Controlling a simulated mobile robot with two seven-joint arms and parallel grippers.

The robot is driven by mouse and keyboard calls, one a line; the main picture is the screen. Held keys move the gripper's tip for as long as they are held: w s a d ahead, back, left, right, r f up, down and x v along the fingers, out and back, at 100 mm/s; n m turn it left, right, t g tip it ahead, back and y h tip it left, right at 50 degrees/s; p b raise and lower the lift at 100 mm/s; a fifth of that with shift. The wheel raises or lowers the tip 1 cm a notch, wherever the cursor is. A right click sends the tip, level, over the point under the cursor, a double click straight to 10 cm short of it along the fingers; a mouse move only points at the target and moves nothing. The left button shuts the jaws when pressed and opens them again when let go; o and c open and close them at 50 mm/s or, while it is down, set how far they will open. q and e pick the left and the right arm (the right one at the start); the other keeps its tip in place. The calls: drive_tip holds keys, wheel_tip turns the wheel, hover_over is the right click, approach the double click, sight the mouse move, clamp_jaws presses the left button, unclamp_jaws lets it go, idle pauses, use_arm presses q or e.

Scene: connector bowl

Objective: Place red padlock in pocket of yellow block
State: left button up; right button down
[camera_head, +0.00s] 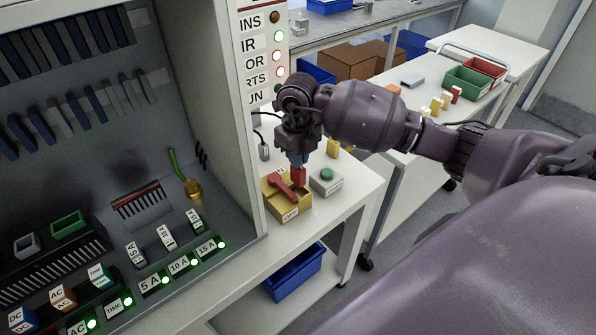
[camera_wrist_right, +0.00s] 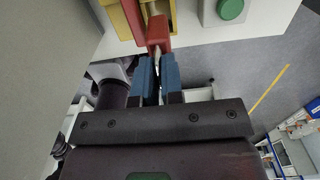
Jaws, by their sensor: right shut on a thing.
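My right gripper (camera_head: 299,160) is shut on the red padlock (camera_head: 299,175), holding it by its shackle. In the right wrist view, the blue fingers (camera_wrist_right: 157,75) close on the shackle and the red padlock body (camera_wrist_right: 157,32) points away from them. The yellow block (camera_head: 289,209) stands on the white table, with a red lever (camera_head: 283,184) on top and an "OFF" label on its front. The padlock is at the block's back right side; I cannot tell whether it touches the block. The block's pocket is not clearly visible. My left gripper is not in view.
A grey box with a green button (camera_head: 326,181) stands close right of the block. A tall cabinet (camera_head: 245,130) with switches and lights rises at the left. Small yellow pieces (camera_head: 333,148) stand behind. A blue bin (camera_head: 295,273) sits on the lower shelf.

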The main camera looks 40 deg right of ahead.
sight(298, 172)
drive_tip(key=shift+f, duration=2.55)
drive_tip(key=shift+f, duration=0.15)
drive_tip(key=c, duration=1.3)
unclamp_jaws()
drive_tip(key=shift+o, duration=0.2)
drive_tip(key=shift+r, duration=0.3)
wheel_tip(298, 172, up, 12)
drive_tip(key=shift+f, duration=0.1)
